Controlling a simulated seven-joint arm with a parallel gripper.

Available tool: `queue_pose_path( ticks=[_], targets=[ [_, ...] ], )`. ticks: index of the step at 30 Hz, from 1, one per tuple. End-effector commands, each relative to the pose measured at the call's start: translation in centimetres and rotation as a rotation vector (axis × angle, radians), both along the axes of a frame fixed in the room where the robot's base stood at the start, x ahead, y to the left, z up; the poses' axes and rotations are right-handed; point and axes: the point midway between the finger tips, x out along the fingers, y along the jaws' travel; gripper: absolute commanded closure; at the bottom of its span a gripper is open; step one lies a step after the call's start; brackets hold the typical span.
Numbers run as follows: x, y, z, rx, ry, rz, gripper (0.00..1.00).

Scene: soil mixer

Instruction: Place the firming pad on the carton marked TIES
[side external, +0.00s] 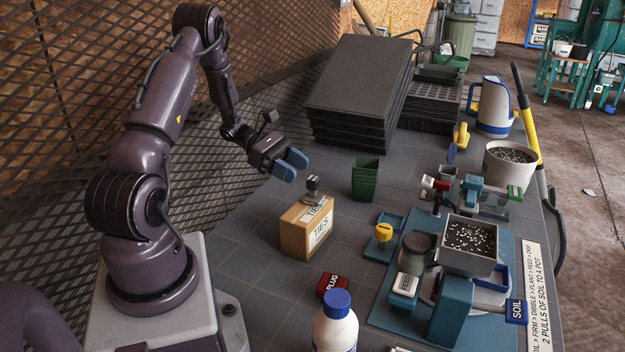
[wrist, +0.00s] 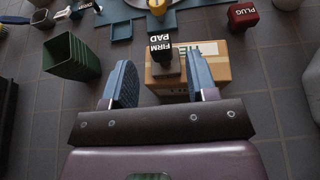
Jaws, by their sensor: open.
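The carton marked TIES (side external: 308,238) is a brown box with a white label, standing on the grey table in the middle of the side view. The firming pad (side external: 313,190), a small dark block with a grey stem, stands upright on the carton's top. In the wrist view the pad (wrist: 161,62), lettered FIRM PAD, shows on the carton (wrist: 210,62), beyond and between my fingers. My gripper (side external: 291,164) has blue fingers and hangs above and left of the pad, apart from it. In the wrist view my gripper (wrist: 160,85) is open and empty.
Green pots (side external: 366,178) stand right of the carton. A red PLUG block (side external: 331,284) and a blue-capped bottle (side external: 336,322) are in front. The soil mixer station (side external: 452,310) fills the right. Stacked black trays (side external: 358,85) stand behind. Table left of the carton is clear.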

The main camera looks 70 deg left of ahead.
Motion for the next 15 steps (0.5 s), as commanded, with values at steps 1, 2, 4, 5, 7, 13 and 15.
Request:
queue_pose_path(
  ticks=[1,2,4,5,7,13,15],
  targets=[
    [-0.7,0.8,0.4,0.003,-0.001,0.001,0.47],
    [-1.1,1.1,0.6,0.003,-0.001,0.002,0.47],
    [-1.8,1.8,1.0,0.002,0.0,0.001,0.47],
    [-2.0,2.1,1.2,0.002,0.0,0.001,0.47],
    [-2.5,2.6,1.5,0.001,-0.001,0.001,0.47],
    [-2.0,1.3,3.4,0.066,-0.003,-0.083,0.47],
    [-1.0,-0.8,5.2,0.146,-0.008,-0.181,0.47]
  ],
)
